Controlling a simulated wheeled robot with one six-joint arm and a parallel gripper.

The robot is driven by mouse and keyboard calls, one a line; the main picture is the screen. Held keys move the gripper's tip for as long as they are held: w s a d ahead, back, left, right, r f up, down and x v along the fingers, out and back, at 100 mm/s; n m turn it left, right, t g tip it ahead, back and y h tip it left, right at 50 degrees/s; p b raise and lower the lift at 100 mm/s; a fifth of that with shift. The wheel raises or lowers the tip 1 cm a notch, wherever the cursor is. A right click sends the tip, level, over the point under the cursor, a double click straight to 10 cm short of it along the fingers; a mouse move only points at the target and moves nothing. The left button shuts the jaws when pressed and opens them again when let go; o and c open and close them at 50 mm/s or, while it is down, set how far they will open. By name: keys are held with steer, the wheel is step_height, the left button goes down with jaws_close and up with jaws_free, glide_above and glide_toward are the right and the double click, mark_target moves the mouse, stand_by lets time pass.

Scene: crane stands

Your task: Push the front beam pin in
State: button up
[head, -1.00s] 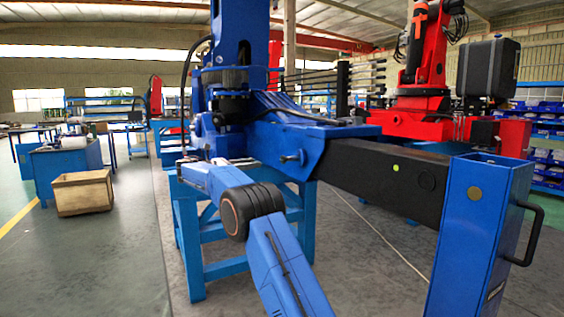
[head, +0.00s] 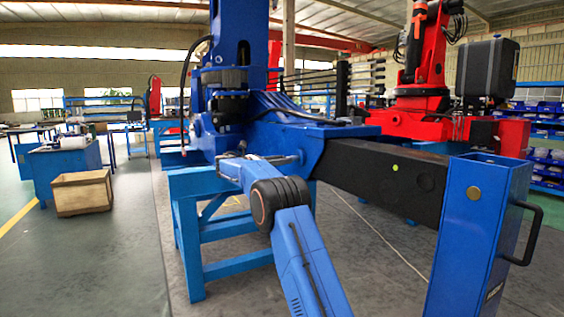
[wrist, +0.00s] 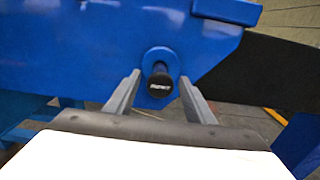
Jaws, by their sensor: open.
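The front beam pin (wrist: 160,84) has a black round head and sits in a blue collar on the side of a blue crane stand arm (wrist: 70,45). It sticks out toward the wrist camera. My gripper (wrist: 160,80) is open, with one grey finger on each side of the pin's head in that picture. I cannot tell whether the fingers touch anything. The black beam (wrist: 265,75) runs out to the right of the pin. In the head view the beam (head: 385,185) comes out of the blue arm (head: 335,132), and my wrist largely covers the pin.
A blue upright box post with a handle (head: 478,235) stands at the beam's right end. Blue stand legs (head: 190,245) are below the arm. A wooden crate (head: 82,193) lies on the floor at left. A red crane (head: 425,75) stands behind.

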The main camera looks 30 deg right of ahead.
steer(key=shift+d, duration=0.25)
jaws_close()
steer(key=shift+w+d, duration=0.1)
steer(key=shift+d, duration=2.25)
jaws_free()
steer(key=shift+d, duration=0.2)
steer(key=a, duration=1.7)
steer(key=shift+s+a, duration=0.25)
steer(key=shift+s, duration=0.05)
